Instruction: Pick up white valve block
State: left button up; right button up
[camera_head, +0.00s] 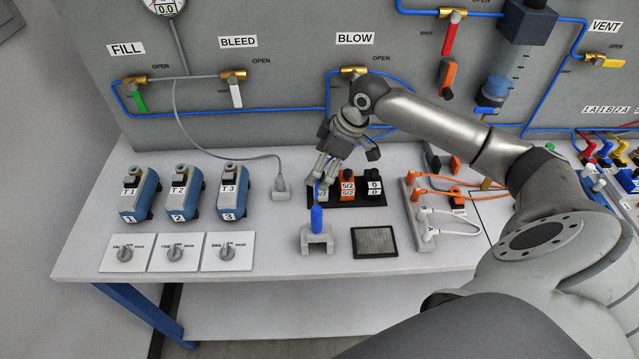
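The white valve block (322,194) stands at the left end of a black tray (335,206) on the bench. An orange valve block (347,187) and a black valve block (374,188) stand to its right in the same tray. My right gripper (324,177) comes in from the right and points down, with its fingertips right over the top of the white block. The fingers hide the block's upper part, and I cannot tell whether they grip it. My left gripper is not in view.
A blue-handled tool stands upright in a grey holder (317,247) just in front of the tray. A dark flat pad (374,242) lies to its right.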

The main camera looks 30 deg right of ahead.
jog(key=shift+x, duration=0.75)
jog(key=p+x, duration=0.1)
jog(key=x, duration=0.1)
jog(key=p+x, duration=0.1)
jog(key=x, duration=0.1)
jog(key=shift+s+d+f, duration=0.15)
jog(key=shift+d+f, duration=0.05)
jog(key=shift+f, duration=0.1)
jog(key=shift+a+f, duration=0.15)
jog(key=shift+f, duration=0.35)
jog(key=c, duration=1.3)
jog(key=shift+r, duration=0.1)
